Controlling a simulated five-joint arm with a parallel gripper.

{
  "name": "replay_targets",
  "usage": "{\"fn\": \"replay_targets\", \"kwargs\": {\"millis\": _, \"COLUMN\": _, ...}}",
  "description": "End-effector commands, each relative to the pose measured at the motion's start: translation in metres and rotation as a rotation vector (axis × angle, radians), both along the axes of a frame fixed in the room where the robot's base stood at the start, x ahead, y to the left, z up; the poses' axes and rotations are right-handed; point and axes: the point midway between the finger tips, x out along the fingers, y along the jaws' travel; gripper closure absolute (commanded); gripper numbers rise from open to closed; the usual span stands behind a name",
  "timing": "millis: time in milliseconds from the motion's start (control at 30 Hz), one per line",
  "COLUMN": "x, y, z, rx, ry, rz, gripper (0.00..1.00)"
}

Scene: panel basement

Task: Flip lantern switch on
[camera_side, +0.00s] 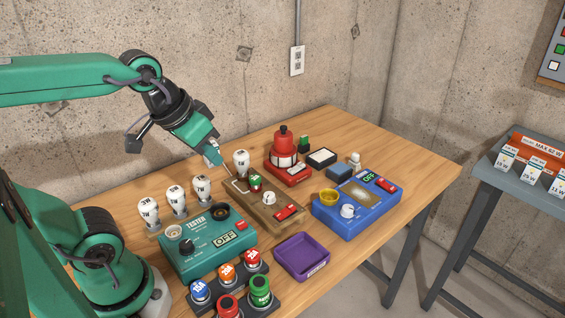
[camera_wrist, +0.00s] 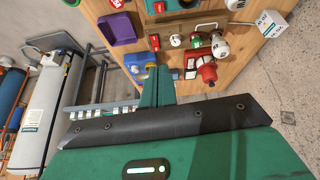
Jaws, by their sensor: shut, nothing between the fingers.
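A red lantern (camera_side: 283,145) with a pale band stands upright on a red base (camera_side: 290,173) toward the back of the table. A small light mark shows on the base's front, but I cannot make out the switch's position. The red lantern also shows in the wrist view (camera_wrist: 207,72), to the right of my fingers. My gripper (camera_side: 218,161) is shut and empty, pointing down above the table, left of the lantern and apart from it. In the wrist view my gripper's fingers (camera_wrist: 156,72) are together at the middle.
A brown board (camera_side: 262,205) with a bulb stands between my gripper and the front. A teal tester (camera_side: 208,243), a blue device (camera_side: 345,220), a purple tray (camera_side: 302,256) and several bulbs crowd the table. The table's right end is clear.

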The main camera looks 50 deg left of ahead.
Motion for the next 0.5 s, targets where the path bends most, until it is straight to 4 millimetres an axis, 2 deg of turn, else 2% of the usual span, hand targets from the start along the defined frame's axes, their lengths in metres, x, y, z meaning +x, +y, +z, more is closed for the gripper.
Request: {"fn": "replay_targets", "kwargs": {"millis": 500, "x": 0.072, "y": 0.014, "z": 0.026, "rx": -0.125, "ry": 0.075, "rz": 0.308, "gripper": 1.00}}
